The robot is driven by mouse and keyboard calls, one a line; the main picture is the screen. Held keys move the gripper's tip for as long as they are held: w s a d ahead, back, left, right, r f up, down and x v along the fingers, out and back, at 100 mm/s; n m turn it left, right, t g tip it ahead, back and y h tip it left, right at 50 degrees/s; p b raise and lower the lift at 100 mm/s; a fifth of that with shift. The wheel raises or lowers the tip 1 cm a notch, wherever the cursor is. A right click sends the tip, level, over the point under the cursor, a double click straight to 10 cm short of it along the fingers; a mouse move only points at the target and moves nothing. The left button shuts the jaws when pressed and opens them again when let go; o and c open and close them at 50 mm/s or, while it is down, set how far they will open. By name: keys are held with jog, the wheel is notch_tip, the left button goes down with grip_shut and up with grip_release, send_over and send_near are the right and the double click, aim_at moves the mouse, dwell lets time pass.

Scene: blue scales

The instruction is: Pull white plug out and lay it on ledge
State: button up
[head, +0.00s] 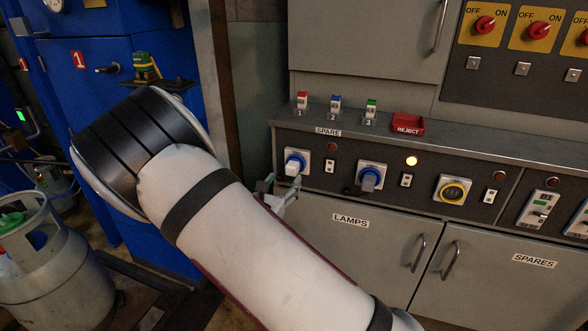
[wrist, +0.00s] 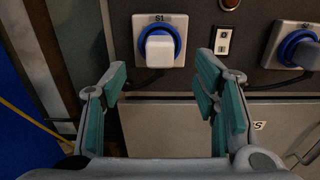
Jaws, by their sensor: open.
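The white plug (head: 292,167) sits in the blue round socket marked S1, at the left of the panel. In the wrist view the plug (wrist: 160,47) faces me, with the socket's blue ring around it. My gripper (wrist: 160,78) is open and empty, with its teal-padded fingers to the left and right, below and short of the plug. In the head view my arm hides most of the gripper (head: 276,190), which shows just below and left of the plug. The grey ledge (head: 470,144) runs along the top of the panel.
Three small numbered blocks (head: 335,103) and a red REJECT tray (head: 408,124) stand on the ledge; its right part is bare. A second blue socket (head: 371,176) with a plug is right of S1. Cupboard doors (head: 350,245) lie below. A blue cabinet (head: 100,45) stands left.

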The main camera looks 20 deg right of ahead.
aim_at(290, 172)
jog(key=shift+b+x, duration=0.35)
jog(key=shift+x, duration=3.15)
jog(key=shift+p, duration=0.4)
grip_shut()
jog(key=shift+s+a, duration=0.1)
jog(key=shift+s, duration=0.05)
jog(key=shift+p+v, duration=0.85)
jog(key=shift+v, duration=1.95)
